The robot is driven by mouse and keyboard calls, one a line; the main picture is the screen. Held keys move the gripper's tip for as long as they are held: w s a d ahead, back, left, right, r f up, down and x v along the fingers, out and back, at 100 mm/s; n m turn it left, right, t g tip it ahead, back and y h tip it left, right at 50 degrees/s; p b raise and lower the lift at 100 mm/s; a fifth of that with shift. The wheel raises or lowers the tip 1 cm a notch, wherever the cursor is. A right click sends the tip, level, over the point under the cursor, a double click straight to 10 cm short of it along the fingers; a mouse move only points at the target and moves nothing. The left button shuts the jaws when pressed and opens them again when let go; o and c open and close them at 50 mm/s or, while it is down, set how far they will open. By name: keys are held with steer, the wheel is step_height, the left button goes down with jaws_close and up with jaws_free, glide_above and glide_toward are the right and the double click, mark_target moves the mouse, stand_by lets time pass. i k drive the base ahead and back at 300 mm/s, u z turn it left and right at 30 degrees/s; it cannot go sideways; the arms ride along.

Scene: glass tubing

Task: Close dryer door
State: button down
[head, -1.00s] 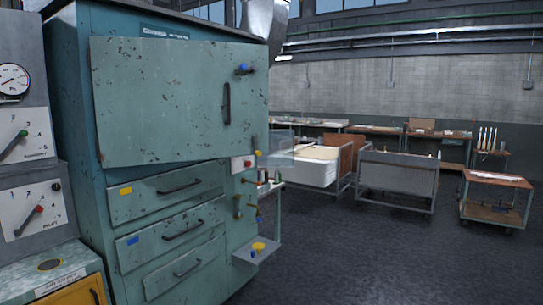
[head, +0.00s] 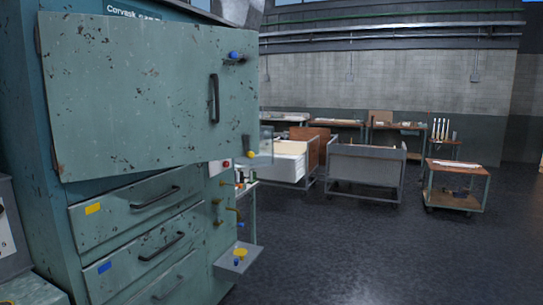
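The dryer (head: 55,235) is a tall, chipped teal cabinet filling the left of the head view. Its large door (head: 130,100) is at the top, with a dark vertical handle (head: 214,98) near its right edge and a blue-knobbed latch (head: 235,56) at the upper right. The door's lower edge slants against the drawers below, so it appears to stand ajar; the size of the gap cannot be told. The inside of the dryer is hidden behind the door. My gripper is not in view.
Drawers (head: 140,205) with dark handles lie below the door. A small shelf (head: 238,260) and brass valves stick out from the dryer's right side. White bin carts (head: 290,165) and a wooden-topped cart (head: 455,185) stand farther back. The dark floor (head: 360,255) at right is open.

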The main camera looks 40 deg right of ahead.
mark_target(126, 96)
steer(key=z, duration=0.2)
steer(key=i, duration=1.25)
steer(key=u, duration=0.25)
